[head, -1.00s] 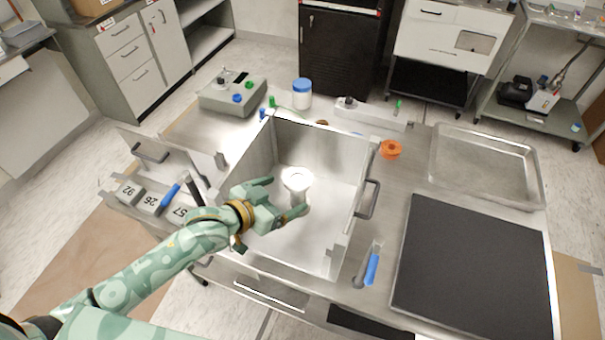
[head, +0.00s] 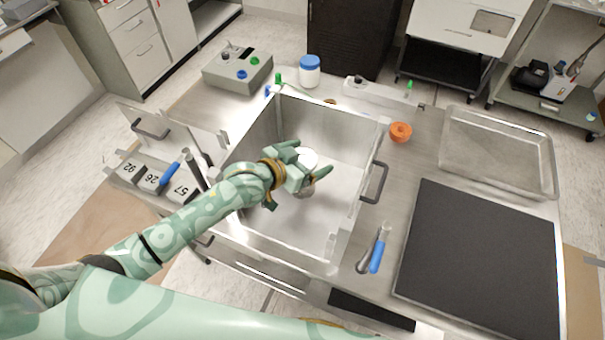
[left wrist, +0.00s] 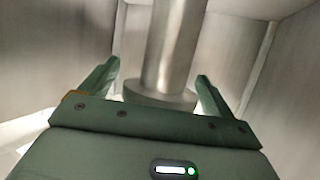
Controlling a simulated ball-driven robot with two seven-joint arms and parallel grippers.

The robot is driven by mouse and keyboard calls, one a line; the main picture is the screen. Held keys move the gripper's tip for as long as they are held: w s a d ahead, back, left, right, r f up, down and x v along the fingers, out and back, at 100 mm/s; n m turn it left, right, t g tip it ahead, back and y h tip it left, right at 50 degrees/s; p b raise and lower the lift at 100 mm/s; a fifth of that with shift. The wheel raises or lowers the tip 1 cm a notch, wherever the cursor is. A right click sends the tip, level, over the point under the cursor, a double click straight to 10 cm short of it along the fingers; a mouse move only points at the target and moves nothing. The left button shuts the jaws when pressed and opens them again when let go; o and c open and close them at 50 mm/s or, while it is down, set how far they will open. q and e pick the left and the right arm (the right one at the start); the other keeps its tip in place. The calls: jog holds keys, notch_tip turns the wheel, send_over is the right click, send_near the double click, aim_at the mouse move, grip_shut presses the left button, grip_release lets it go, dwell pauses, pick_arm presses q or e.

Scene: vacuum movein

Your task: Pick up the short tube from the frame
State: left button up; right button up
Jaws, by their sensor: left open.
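The short tube (head: 309,156) stands upright inside an open metal box (head: 345,132), which looks like the frame. Its pale round top shows in the head view, and the fingers hide part of it. My left gripper (head: 310,160) is open inside the box, at the tube. In the left wrist view the tube (left wrist: 178,45) is a grey metal cylinder with a wider flange, standing between the two spread fingers (left wrist: 158,72). Gaps show on both sides of it. My right gripper is not in view.
The box walls rise around my left gripper, with a handle (head: 374,182) on the right. An opened door panel (head: 160,128) and numbered blocks (head: 154,178) are on the left.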

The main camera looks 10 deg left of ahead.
pick_arm(q)
jog(key=c, duration=1.9)
jog(key=shift+r, duration=0.15)
grip_shut()
